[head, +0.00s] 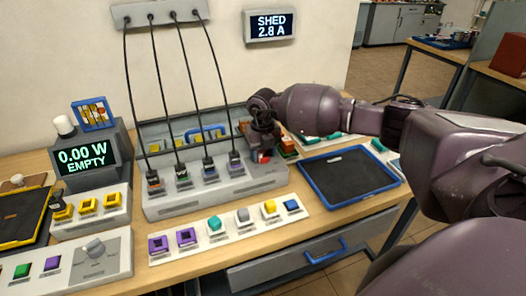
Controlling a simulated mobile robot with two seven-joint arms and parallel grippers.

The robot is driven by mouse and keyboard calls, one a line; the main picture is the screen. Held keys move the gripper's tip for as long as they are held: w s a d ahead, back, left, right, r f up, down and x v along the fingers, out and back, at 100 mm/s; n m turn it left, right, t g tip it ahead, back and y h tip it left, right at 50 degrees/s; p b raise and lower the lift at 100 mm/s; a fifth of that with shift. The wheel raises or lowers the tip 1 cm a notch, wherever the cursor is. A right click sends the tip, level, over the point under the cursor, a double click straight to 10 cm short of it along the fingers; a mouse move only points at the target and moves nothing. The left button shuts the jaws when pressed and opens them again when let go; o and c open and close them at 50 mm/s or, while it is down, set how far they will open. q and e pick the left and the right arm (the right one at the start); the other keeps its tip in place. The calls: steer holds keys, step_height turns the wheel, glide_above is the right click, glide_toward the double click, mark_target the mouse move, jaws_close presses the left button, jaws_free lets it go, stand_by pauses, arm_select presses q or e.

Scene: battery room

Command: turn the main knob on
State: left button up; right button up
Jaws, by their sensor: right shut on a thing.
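My right gripper (262,146) reaches in from the right and points down at the right end of the long grey charger box (215,188). It is shut on a red knob-like part (263,156), which the fingers mostly hide. This may be the main knob, but its turn position cannot be made out. Another knob, grey and round (94,246), sits on the panel at the lower left, and its lettering is too small to read. My left gripper is not in view.
Black cables hang from a wall bar (160,13) to plugs on the charger. A display (84,160) reads 0.00 W EMPTY; a wall display (271,26) reads SHED 2.8 A. A blue-rimmed tray (347,171) lies right of the charger. Coloured blocks stand on a strip (232,234) in front.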

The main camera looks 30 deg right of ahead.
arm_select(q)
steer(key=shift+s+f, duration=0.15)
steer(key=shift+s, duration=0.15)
arm_select(e)
steer(key=o, duration=0.9)
steer(key=shift+r, duration=0.1)
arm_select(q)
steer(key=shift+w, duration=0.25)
arm_select(e)
step_height(320, 180, up, 11)
steer(key=shift+f, duration=0.15)
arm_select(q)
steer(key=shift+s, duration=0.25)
